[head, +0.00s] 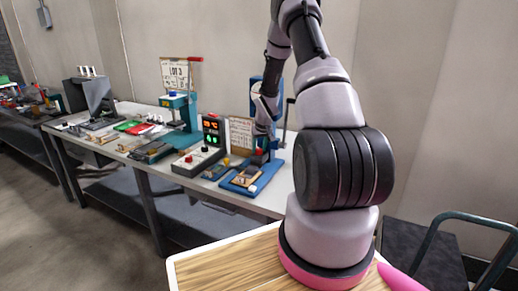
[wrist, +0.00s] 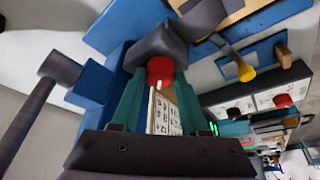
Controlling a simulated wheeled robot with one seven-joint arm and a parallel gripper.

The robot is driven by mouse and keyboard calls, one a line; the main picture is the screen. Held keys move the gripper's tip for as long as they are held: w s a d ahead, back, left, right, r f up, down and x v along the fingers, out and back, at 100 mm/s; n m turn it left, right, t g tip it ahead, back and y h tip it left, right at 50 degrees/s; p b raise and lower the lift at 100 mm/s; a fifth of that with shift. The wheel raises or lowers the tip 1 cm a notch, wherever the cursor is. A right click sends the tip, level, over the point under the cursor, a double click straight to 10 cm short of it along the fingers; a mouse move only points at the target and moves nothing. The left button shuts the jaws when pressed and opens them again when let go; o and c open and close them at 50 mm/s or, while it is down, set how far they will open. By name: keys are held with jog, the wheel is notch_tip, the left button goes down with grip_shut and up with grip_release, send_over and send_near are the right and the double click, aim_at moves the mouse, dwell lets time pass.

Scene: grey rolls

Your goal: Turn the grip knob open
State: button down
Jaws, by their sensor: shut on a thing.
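The grip knob (wrist: 160,71) is red with a white mark and shows between the tips of my gripper (wrist: 158,88) in the wrist view. It sits at the end of a dark grey block (wrist: 157,45) on a blue fixture (wrist: 97,62). My gripper's teal fingers are shut on the knob, one on each side. In the head view my gripper (head: 262,148) is at the blue fixture near the right end of the bench, and a small red spot shows there. The fingertip contact is partly hidden.
A dark handle bar (wrist: 25,120) sticks out from the fixture. A yellow knob (wrist: 246,73) and another red knob (wrist: 282,101) are close by. In the head view, a control box (head: 198,160) and other devices line the long bench (head: 262,205) to the left.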

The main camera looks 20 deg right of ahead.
jog(key=shift+c, duration=2)
grip_release()
jog(key=v, duration=1)
jog(key=shift+s+r, duration=0.2)
jog(key=shift+r, duration=0.15)
